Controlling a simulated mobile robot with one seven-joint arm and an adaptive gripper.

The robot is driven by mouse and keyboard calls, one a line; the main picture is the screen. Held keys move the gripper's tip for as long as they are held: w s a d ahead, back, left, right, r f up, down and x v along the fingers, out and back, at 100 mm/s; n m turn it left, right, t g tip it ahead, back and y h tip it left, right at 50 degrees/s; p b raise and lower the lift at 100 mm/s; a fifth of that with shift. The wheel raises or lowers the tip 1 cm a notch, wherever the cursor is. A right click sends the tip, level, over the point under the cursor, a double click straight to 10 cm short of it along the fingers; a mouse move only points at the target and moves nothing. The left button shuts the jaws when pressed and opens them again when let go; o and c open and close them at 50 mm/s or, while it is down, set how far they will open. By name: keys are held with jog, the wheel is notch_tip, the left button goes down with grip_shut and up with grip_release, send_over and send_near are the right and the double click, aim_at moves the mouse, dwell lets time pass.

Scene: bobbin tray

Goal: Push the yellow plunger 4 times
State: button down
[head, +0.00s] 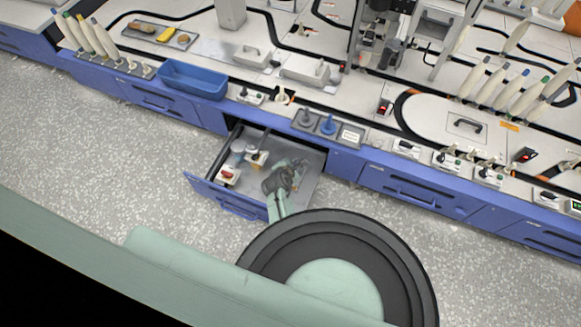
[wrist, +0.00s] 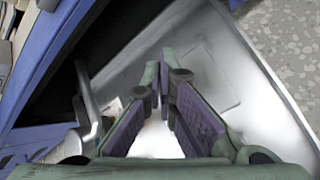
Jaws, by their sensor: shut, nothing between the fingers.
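I cannot make out a yellow plunger for certain in either view. In the head view my gripper (head: 283,178) is over or inside the open drawer (head: 310,160), below the counter edge and apart from the plungers. The wrist view shows the drawer's bare metal floor (wrist: 215,75) beyond the fingers.
In the drawer's left part are a white item with a red top (head: 228,174) and a small pale-and-orange item (head: 258,159). A blue bin (head: 193,79) stands on the counter at left. A tray (head: 140,28) holds a yellow object (head: 167,34). The drawer's right part looks clear.

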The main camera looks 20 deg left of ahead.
jog(key=shift+s+f+b, duration=0.35)
jog(key=shift+f+b, duration=0.1)
jog(key=shift+f, duration=0.45)
jog(key=shift+a+f+b, duration=0.1)
jog(key=shift+f+b, duration=0.35)
jog(key=shift+b, duration=0.1)
dwell(0.7)
jog(key=shift+s, duration=0.15)
jog(key=shift+s+d+f+p, duration=0.3)
jog(key=shift+s+f+p, duration=0.1)
jog(key=shift+s, duration=0.15)
jog(key=shift+r+p, duration=0.7)
jog(key=shift+p, duration=0.3)
notch_tip(320, 180, up, 4)
jog(key=p, duration=0.3)
jog(key=shift+w+d+p, duration=0.1)
jog(key=shift+w+p, duration=0.05)
jog(key=shift+p, duration=0.15)
jog(key=shift+w+r, duration=0.1)
jog(key=shift+r, duration=0.1)
